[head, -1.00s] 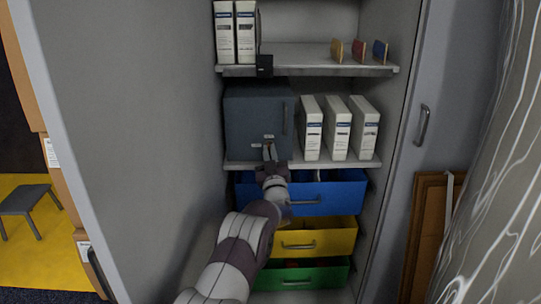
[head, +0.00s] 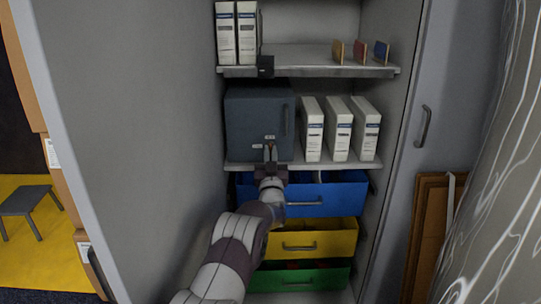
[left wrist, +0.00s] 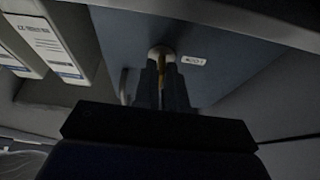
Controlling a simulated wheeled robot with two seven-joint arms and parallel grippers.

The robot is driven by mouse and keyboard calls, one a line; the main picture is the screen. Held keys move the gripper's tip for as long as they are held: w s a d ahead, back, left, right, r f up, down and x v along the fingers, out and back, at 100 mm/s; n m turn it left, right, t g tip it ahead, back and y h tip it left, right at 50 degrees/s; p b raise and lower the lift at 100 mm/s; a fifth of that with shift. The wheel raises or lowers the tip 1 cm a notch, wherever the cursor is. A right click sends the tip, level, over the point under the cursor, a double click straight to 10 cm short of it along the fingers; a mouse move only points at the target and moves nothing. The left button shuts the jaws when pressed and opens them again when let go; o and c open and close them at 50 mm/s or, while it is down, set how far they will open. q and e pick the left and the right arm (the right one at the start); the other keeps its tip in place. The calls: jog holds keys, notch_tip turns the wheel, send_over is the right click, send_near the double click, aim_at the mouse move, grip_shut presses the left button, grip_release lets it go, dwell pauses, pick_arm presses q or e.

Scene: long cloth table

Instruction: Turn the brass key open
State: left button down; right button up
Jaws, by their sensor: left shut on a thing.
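A dark blue-grey safe (head: 250,115) stands on the middle shelf with its door shut and its handle at the door's right side. My left gripper (head: 271,154) is at the lower part of the door, shut on the brass key. The brass key (left wrist: 170,72) shows as a thin yellowish strip between the fingertips (left wrist: 168,82) in the left wrist view. It stands at a round lock (left wrist: 161,52) on the door. Most of the key is hidden by the fingers, so its turn angle is hard to read. My right gripper is not in view.
White binders (head: 339,130) stand right of the safe on the shelf. Below are a blue drawer (head: 335,198), a yellow drawer (head: 335,242) and a green drawer (head: 325,278).

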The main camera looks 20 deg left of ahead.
pick_arm(q)
jog(key=c, duration=1.3)
grip_release()
jog(key=shift+y, duration=0.3)
jog(key=p+v, duration=0.2)
jog(key=v, duration=1)
jog(key=shift+s+d+p, duration=0.1)
jog(key=shift+s+p, duration=0.2)
jog(key=shift+s, duration=0.05)
